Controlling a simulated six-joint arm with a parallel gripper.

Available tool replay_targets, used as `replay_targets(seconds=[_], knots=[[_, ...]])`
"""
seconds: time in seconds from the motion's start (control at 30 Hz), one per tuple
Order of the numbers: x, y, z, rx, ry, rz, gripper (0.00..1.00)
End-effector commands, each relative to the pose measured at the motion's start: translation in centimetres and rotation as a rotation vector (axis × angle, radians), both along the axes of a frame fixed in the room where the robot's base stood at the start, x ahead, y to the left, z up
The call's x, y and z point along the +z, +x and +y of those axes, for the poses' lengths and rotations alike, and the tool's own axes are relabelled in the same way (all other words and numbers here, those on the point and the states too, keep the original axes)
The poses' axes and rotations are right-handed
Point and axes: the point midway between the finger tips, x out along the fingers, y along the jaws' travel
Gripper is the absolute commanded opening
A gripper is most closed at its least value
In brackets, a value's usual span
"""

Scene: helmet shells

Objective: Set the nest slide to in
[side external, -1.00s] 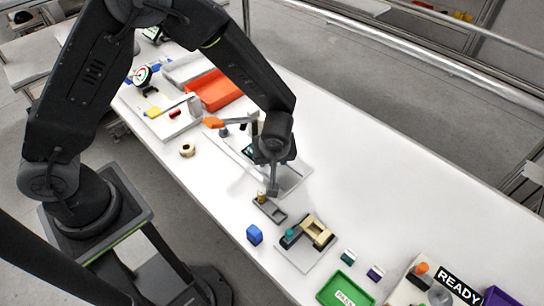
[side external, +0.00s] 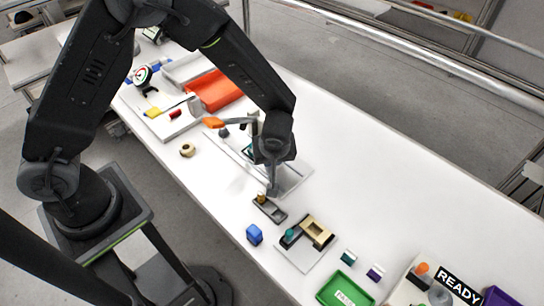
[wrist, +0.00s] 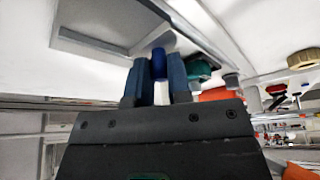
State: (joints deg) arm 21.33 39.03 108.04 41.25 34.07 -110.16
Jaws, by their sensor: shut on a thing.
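My gripper (side external: 271,192) points down at the front edge of a pale plate with a grey recessed frame (side external: 292,178). The frame also shows in the wrist view (wrist: 85,43). In the wrist view my gripper's two fingers (wrist: 157,82) are closed around a small blue upright piece (wrist: 158,62), which looks like a knob of the nest slide. The slide's body is mostly hidden by my gripper, so its position cannot be read. A teal part (wrist: 198,69) is just right of the fingers.
A dark grey holder with a brass-coloured peg (side external: 268,208) stands close in front of my gripper. An orange-handled lever (side external: 216,122) is behind left. A blue block (side external: 254,235), a fixture with a tan frame (side external: 317,232) and a green tray (side external: 345,290) lie nearer.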

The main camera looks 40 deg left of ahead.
Motion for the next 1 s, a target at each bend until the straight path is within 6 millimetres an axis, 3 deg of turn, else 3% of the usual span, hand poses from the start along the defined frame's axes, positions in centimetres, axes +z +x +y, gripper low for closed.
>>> replay_targets(seconds=[0.3, 0.57, 0.6, 0.87, 1.0], knots=[[0.0, 0.0, 4.2, 0.002, 0.002, -0.001, 0.0], [0.0, 0.0, 4.6, 0.002, 0.005, 0.0, 0.0], [0.0, 0.0, 4.6, 0.004, 0.006, 0.001, 0.19], [0.0, 0.0, 4.5, 0.002, 0.003, 0.001, 0.44], [0.0, 0.0, 4.4, 0.002, 0.002, 0.0, 0.44]])
